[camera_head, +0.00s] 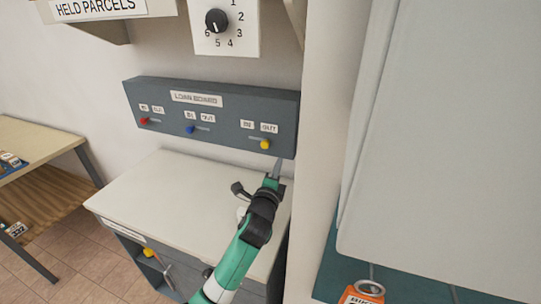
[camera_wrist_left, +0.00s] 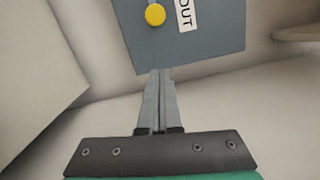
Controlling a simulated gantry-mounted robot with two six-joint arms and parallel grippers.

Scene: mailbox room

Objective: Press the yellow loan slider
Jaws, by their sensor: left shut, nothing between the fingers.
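The yellow slider knob (camera_head: 265,144) sits at the right end of the dark grey loan board (camera_head: 220,128) on the wall, below the OUT label (camera_head: 269,127). In the left wrist view the yellow knob (camera_wrist_left: 155,15) is near the top, beside the OUT label (camera_wrist_left: 187,14). My left gripper (camera_head: 277,164) is shut and empty, just below the board's lower right edge and the knob. In the left wrist view its closed fingertips (camera_wrist_left: 160,72) point at the board's edge, apart from the knob. My right gripper is not in view.
Red (camera_head: 144,121) and blue (camera_head: 190,129) knobs sit further left on the board. A white-topped cabinet (camera_head: 150,185) stands below. A dial (camera_head: 217,21) is above. A wall edge (camera_head: 318,120) stands close on the right. A wooden table (camera_head: 40,143) is at far left.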

